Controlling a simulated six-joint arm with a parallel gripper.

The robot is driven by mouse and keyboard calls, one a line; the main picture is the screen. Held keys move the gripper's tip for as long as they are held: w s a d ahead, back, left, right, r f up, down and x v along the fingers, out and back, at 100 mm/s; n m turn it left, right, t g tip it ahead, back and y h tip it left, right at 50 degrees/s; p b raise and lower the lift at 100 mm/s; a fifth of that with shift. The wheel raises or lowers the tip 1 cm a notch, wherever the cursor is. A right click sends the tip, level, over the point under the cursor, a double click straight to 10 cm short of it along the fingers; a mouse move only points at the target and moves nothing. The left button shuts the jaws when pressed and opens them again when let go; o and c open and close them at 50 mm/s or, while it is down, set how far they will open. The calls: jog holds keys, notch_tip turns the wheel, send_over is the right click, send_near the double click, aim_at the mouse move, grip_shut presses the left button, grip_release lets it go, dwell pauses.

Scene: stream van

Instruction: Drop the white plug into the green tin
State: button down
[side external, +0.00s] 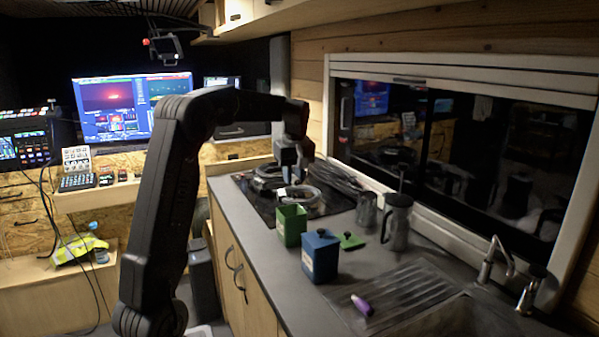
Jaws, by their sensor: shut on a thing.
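My gripper (288,174) points down above the coiled cables, behind and a little above the green tin. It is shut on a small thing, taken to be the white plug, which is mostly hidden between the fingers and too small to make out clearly. The green tin (291,228) stands upright and open on the counter, in front of the gripper. Its inside is partly visible, and the gripper is apart from it.
A blue tin (320,258) stands close in front of the green tin. A green lid (351,241) lies beside it. A metal jug (397,222) and a metal cup (366,210) stand near the window. A purple object (362,305) lies by the sink. Coiled cables (300,194) lie behind the tins.

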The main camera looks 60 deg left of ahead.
aim_at(296, 178)
jog(key=shift+f, duration=2.05)
jog(key=c, duration=0.9)
grip_release()
jog(key=r, duration=0.4)
jog(key=d+r, duration=0.1)
jog(key=r, duration=0.3)
jog(key=d+r, duration=0.1)
jog(key=r, duration=0.3)
jog(key=shift+r, duration=0.2)
jog(key=shift+d+r, duration=0.1)
jog(key=shift+r, duration=0.6)
